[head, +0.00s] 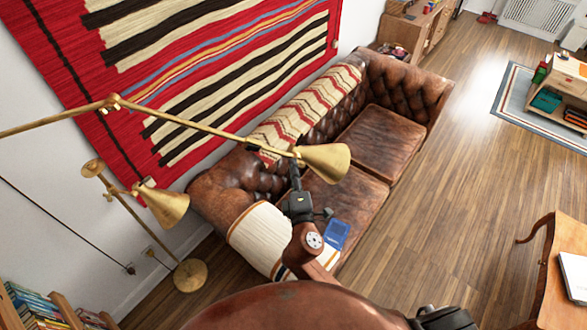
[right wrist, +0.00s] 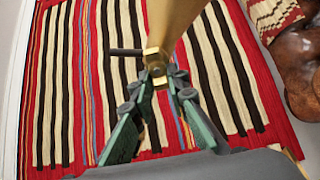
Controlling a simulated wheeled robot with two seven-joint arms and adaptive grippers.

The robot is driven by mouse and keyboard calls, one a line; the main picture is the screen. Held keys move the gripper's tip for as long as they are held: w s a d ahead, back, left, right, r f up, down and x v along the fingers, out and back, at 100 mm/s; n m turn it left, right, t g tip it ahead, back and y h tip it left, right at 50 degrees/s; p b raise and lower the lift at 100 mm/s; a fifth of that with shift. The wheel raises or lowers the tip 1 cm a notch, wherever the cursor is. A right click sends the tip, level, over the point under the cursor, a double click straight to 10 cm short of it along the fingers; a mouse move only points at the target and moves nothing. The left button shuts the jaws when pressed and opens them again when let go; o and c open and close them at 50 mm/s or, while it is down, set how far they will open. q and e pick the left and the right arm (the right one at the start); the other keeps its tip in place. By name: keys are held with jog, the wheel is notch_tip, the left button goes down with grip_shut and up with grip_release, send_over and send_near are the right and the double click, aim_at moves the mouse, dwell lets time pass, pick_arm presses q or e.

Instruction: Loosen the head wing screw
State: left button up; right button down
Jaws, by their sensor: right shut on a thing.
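A brass floor lamp has a long jointed arm (head: 205,128) ending in a cone-shaped lamp head (head: 325,160). My right gripper (head: 294,166) reaches up to the joint where the arm meets this head. In the right wrist view the fingertips (right wrist: 161,80) are shut at the lower end of a brass lamp part (right wrist: 172,25). The head wing screw is small and mostly hidden between the fingertips; I cannot make out its wings. A dark rod (right wrist: 125,52) sticks out left of the brass part. My left gripper is not in view.
A second brass lamp (head: 165,202) with a round base (head: 190,275) stands at left. A leather sofa (head: 375,138) with a blue object (head: 337,234) lies below the gripper. A striped rug (head: 190,60) hangs on the wall behind. Open wood floor (head: 465,160) lies right.

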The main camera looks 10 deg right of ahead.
jog(key=c, duration=1.8)
grip_release()
jog(key=shift+c, duration=0.2)
jog(key=s+a, duration=0.1)
jog(key=s, duration=1.1)
jog(key=shift+a, duration=0.25)
